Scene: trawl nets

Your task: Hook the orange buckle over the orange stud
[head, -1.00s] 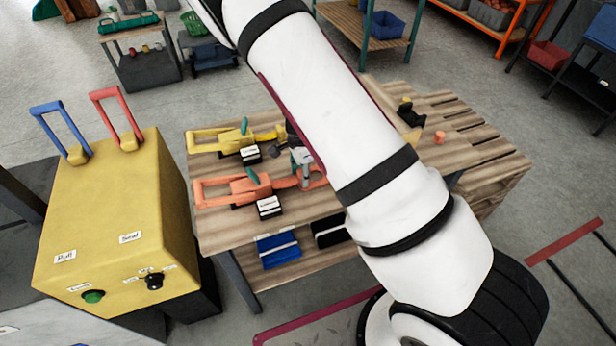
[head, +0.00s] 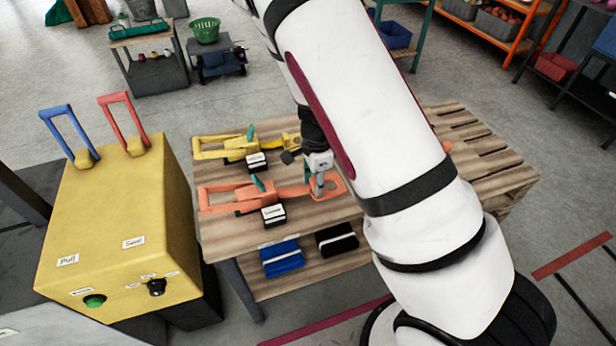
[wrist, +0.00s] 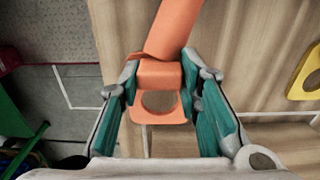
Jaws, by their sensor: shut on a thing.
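The orange buckle (head: 334,187) is a flat plate with a round hole at the end of an orange strap (head: 292,191). My gripper (head: 318,186) is shut on the buckle, pointing down over the bench. In the wrist view the teal fingers stand on both sides of the buckle (wrist: 160,74), and its hole shows below its raised block. The strap runs left to an orange ratchet (head: 245,197). The orange stud (head: 446,147) shows at the right edge of my arm, partly hidden, well right of the buckle and apart from it.
A yellow ratchet with its strap (head: 235,147) lies behind the orange one on the slatted wooden bench (head: 220,230). Small labelled blocks stand by both ratchets. A yellow control box (head: 110,220) with levers stands at left. My arm hides much of the bench's right half.

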